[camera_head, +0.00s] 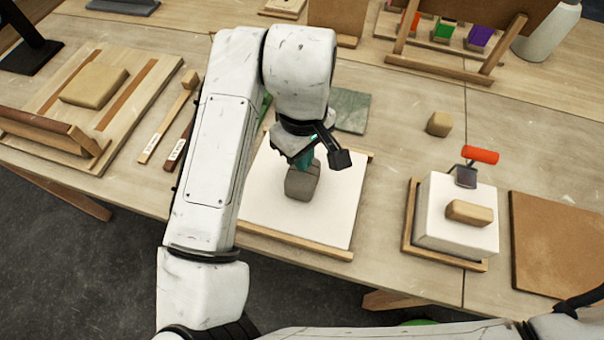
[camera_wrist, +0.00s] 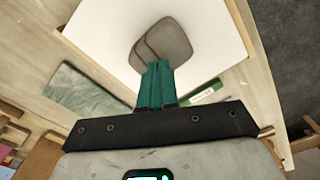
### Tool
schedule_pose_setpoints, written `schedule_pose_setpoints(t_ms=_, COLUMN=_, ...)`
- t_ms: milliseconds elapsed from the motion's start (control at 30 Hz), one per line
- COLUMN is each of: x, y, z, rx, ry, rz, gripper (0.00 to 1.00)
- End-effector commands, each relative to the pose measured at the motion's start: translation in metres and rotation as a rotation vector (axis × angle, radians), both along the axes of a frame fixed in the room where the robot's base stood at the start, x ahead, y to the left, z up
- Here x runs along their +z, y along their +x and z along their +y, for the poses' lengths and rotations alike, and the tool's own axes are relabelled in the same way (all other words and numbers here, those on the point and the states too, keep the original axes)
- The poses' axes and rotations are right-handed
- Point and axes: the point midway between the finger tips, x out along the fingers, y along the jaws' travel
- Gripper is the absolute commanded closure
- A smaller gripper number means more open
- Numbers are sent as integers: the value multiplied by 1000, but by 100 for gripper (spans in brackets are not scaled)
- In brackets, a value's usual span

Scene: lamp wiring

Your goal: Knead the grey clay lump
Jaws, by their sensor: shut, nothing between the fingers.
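The grey clay lump (camera_head: 302,182) sits on a white board (camera_head: 335,215) with wooden edge strips. In the wrist view the lump (camera_wrist: 165,42) shows curved crease lines on its upper left side. My gripper (camera_head: 305,162) is right above the lump, with its teal fingers pointing down at it. In the wrist view the fingers of my gripper (camera_wrist: 156,70) are together, with nothing between them. Their tips overlap the lump's near edge, and I cannot tell whether they touch it. My arm hides the left part of the white board in the head view.
A green slab (camera_head: 350,110) lies behind the board. To the right are a small tan block (camera_head: 439,123), a white block (camera_head: 440,228) in a wooden tray with a tan piece on it, and a brown board (camera_head: 560,245). Wooden tools (camera_head: 165,125) lie left.

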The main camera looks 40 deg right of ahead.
Motion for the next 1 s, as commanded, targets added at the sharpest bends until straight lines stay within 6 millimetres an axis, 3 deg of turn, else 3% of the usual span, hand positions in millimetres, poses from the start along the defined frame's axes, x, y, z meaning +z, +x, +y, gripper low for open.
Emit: schedule_pose_setpoints(t_ms=1000, x=-22, y=0, z=0, rx=1, ry=1, rz=1, gripper=100)
